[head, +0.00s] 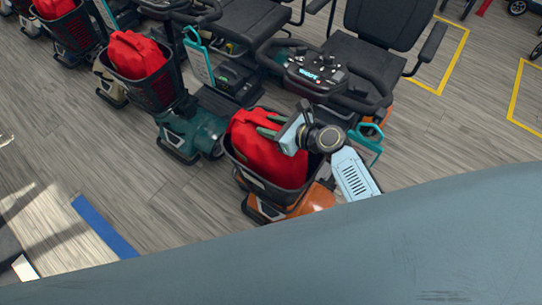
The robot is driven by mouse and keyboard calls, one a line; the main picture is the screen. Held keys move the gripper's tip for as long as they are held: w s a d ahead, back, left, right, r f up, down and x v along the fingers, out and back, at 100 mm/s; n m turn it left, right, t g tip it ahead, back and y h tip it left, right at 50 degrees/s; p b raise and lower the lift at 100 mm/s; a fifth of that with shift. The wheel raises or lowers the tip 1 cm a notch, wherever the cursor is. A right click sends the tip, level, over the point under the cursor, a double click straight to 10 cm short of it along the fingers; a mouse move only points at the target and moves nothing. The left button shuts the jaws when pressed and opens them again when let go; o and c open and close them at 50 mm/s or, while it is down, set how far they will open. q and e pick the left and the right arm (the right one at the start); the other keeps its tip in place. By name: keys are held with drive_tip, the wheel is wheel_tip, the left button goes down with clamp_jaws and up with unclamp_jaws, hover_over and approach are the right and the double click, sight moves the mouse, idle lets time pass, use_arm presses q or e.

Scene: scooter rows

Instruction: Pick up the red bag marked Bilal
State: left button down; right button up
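A red bag (258,152) sits in the black front basket (262,185) of an orange scooter. My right gripper (266,126) is at the top of this bag, its fingers reaching left over it. The wrist and fingers cover part of the bag's upper right. I cannot tell whether the fingers are closed on it. A second red bag (136,54) sits in the basket of the teal scooter to the left. A third red bag (54,8) is in a basket at the top left. No name is readable on any bag. My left gripper is not in view.
The orange scooter's handlebar and control panel (318,70) stand just behind the basket. Black seats (360,52) are farther back. Open wooden floor (105,165) lies at the left, with a blue stripe (104,228). Yellow floor markings (452,62) are at the right.

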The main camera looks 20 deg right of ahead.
clamp_jaws()
drive_tip(key=shift+r, duration=0.1)
